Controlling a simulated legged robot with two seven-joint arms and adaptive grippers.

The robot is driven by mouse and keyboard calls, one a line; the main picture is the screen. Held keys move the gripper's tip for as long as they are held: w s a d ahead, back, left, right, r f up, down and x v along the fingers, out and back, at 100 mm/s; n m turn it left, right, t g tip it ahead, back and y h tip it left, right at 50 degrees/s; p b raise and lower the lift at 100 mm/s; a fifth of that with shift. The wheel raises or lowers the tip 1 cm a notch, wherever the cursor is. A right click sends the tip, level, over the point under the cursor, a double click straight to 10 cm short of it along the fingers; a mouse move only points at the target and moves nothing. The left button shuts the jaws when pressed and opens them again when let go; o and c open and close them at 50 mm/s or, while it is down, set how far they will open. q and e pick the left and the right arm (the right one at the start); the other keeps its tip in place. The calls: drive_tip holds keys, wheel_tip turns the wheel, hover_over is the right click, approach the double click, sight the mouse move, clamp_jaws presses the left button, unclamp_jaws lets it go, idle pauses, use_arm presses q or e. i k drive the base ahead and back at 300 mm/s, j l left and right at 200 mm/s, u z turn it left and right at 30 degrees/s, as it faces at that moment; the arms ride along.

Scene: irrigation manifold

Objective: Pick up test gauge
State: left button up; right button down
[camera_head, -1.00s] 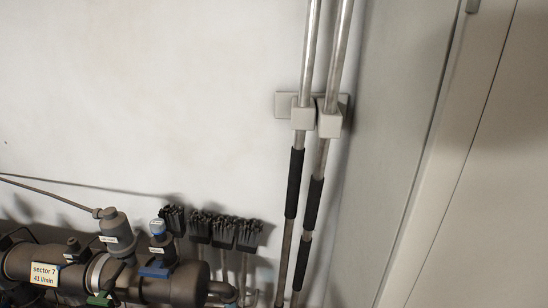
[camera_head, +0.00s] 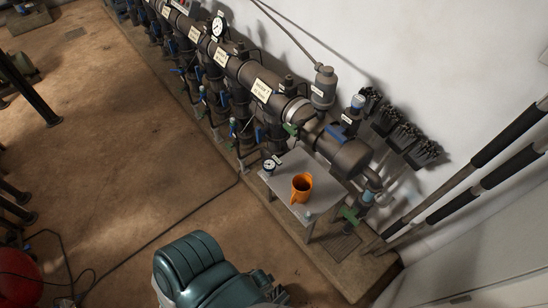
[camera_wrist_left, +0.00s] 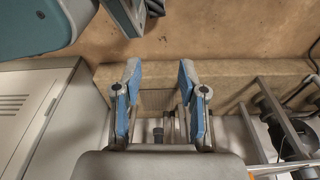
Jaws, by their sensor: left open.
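A small round gauge (camera_head: 269,165) with a white dial and dark rim sits at the left corner of a small grey table (camera_head: 279,190) in the head view. An orange cup-like container (camera_head: 301,187) stands on the same table, to the right of the gauge. My left gripper (camera_wrist_left: 158,75) shows in its wrist view with its two blue-padded fingers apart and nothing between them. No gauge can be made out in that view. Neither gripper can be made out in the head view.
A dark pipe manifold (camera_head: 262,88) with labels, valves and a larger dial gauge (camera_head: 218,27) runs along the wall behind the table. Brushes (camera_head: 400,138) and long poles hang at right. A pale cabinet (camera_wrist_left: 35,105) stands left in the wrist view. Brown floor (camera_head: 130,150) lies open.

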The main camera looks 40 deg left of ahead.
sight(269, 166)
drive_tip(key=u, duration=1.55)
